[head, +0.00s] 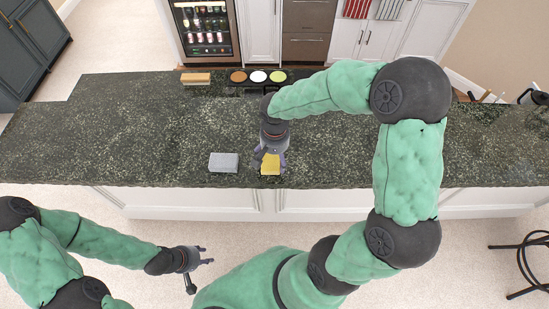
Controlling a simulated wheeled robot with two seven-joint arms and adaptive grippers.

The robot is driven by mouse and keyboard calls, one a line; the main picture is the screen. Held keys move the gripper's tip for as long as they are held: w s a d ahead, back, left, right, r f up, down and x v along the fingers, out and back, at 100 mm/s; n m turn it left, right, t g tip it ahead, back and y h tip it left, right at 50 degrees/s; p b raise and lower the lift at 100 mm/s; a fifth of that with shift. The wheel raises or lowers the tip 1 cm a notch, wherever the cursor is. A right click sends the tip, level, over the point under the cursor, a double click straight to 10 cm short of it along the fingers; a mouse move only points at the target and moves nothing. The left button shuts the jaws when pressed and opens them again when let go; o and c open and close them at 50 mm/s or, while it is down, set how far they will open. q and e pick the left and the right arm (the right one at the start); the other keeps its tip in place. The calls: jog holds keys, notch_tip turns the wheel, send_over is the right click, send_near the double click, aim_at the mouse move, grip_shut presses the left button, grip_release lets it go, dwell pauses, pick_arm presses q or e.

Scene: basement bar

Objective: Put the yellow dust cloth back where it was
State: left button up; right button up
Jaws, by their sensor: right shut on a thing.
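The yellow dust cloth (270,168) is at the front edge of the dark green granite counter (330,168). My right gripper (269,160) reaches down over the counter and is shut on the cloth, hiding part of it. I cannot tell whether the cloth touches the counter or hangs just above it. My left gripper (205,256) is low on the left, in front of the counter over the pale floor. Its fingers are apart and nothing is between them.
A grey block (223,162) lies left of the cloth. At the back edge are a wooden-looking block (195,78) and a black tray (282,84) with three coloured round items. A stool (527,262) stands at right. The counter's left part is clear.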

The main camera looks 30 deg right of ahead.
aim_at(275, 158)
jog(key=shift+f, duration=0.75)
jog(key=o, duration=0.9)
jog(key=shift+c, duration=0.2)
notch_tip(275, 158, up, 12)
